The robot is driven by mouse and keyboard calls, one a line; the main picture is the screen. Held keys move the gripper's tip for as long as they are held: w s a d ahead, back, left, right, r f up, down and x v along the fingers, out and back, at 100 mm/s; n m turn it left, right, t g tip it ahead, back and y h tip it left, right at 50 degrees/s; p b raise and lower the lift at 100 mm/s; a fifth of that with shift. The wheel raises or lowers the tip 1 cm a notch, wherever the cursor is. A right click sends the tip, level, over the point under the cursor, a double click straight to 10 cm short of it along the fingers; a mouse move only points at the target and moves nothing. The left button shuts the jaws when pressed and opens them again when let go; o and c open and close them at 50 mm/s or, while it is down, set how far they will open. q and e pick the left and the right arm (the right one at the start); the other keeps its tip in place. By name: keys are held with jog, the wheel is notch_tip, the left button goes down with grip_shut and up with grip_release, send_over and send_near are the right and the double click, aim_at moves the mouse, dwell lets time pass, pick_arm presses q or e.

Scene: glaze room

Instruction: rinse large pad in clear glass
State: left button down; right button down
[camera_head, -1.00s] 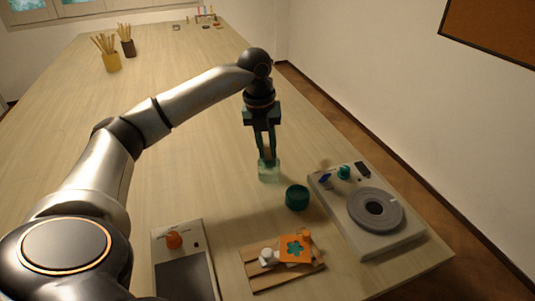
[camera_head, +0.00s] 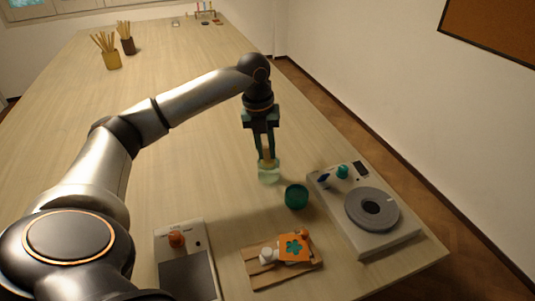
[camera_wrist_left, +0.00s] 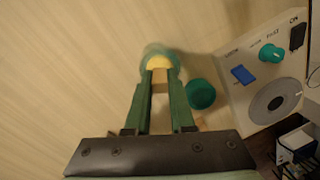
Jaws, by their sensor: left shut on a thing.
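The clear glass (camera_head: 269,176) stands on the table and looks pale green. It also shows in the left wrist view (camera_wrist_left: 154,49). My left gripper (camera_head: 266,155) points down over the glass and is shut on the large pad (camera_wrist_left: 160,77), a tan block with a pale yellow end. The pad's lower end is at the glass mouth and seems to be inside it; how deep I cannot tell. The pad shows small between the fingertips in the head view (camera_head: 267,160). My right gripper is not in view.
A dark green cup (camera_head: 296,197) stands close to the right of the glass. A white device with a grey disc (camera_head: 372,209) is farther right. An orange stencil (camera_head: 296,247) lies on a wooden rack in front. A scale-like device (camera_head: 186,270) is front left.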

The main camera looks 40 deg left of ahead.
aim_at(266, 147)
pick_arm(q)
notch_tip(266, 147, up, 4)
jog(key=p, duration=0.3)
jog(key=shift+r+p, duration=0.1)
jog(key=shift+p, duration=0.2)
dwell(0.8)
jog(key=shift+r+p, duration=0.35)
jog(key=shift+r, duration=1.35)
jog(key=shift+s, duration=0.1)
